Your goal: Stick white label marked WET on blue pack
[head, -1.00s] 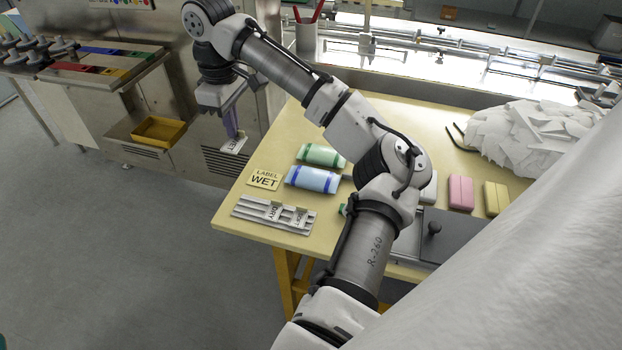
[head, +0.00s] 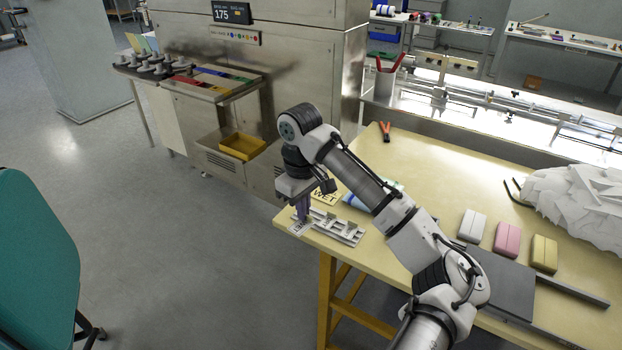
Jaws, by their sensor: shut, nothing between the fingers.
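My gripper (head: 300,216) is shut, pointing down near the table's left corner, beside the grey label rack. A small white label (head: 299,229) shows right at its fingertips. Its print is too small to read now, and I cannot tell whether it clings to the tips or touches the table. The blue pack (head: 357,201) lies on the table to the right of the gripper, mostly hidden behind my arm. The yellow card reading WET (head: 326,198) lies between them, partly covered by my wrist.
The grey label rack (head: 338,229) lies close to the right of my gripper. White (head: 472,225), pink (head: 507,238) and yellow packs (head: 544,253) stand farther right by a dark plate (head: 495,285). Orange-handled pliers (head: 386,131) lie at the back.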

